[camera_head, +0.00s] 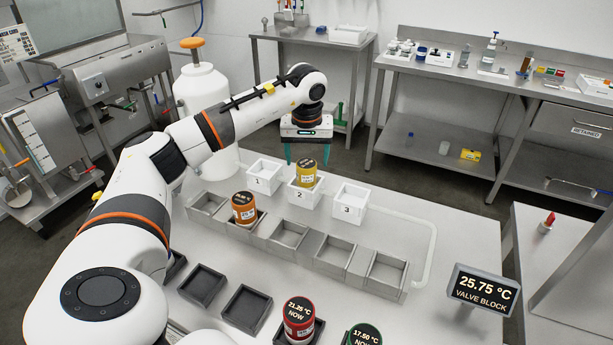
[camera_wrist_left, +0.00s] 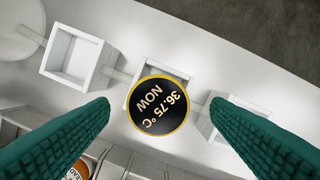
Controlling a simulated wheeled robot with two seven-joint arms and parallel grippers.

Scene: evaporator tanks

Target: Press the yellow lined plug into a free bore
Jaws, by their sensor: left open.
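The yellow plug (camera_head: 306,173) has a black top reading 36.75 °C NOW, seen in the left wrist view (camera_wrist_left: 159,104). It stands at the white square box 2, its upper part above the rim; how deep it sits is hidden. White boxes 1 (camera_head: 264,177) and 3 (camera_head: 350,200) on either side look empty. My left gripper (camera_head: 307,154) is open above the yellow plug, its teal fingers pointing down. In the left wrist view, the fingers (camera_wrist_left: 157,112) lie on either side of the plug with gaps. My right gripper is not in view.
An orange plug (camera_head: 243,208) stands in a row of grey square bins, the others empty. Black trays (camera_head: 247,308) lie nearer, with a red plug (camera_head: 299,318) and a green plug (camera_head: 365,337). A display (camera_head: 482,290) reads 25.75 °C VALVE BLOCK. The table's right side is mostly clear.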

